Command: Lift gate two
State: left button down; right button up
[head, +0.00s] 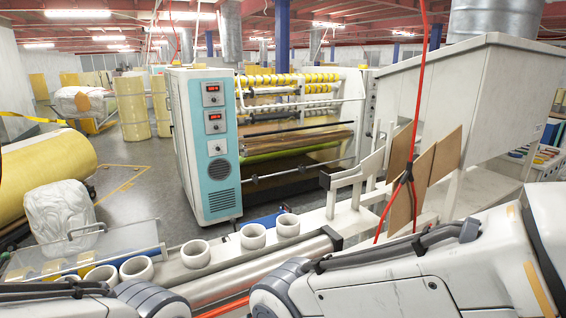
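A clear panel (122,246) with a thin metal handle lies slanted over the left end of a row of white paper cores at the lower left. No gate carries a readable number, so I cannot tell which one is gate two. White upright plates (345,190) and brown boards (437,160) stand at the right end of the line. My arms cross the bottom of the head view, and both grippers are outside it. I cannot see whether either touches anything.
Several white cores (253,236) stand along a rail behind a long metal roller (255,271). A white and teal machine cabinet (206,143) stands behind them. A red cable (415,115) hangs before the boards.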

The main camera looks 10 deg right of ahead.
aim_at(380, 143)
jog(key=i, duration=0.3)
jog(key=z, duration=2.05)
jog(key=i, duration=2.65)
jog(key=u, duration=0.95)
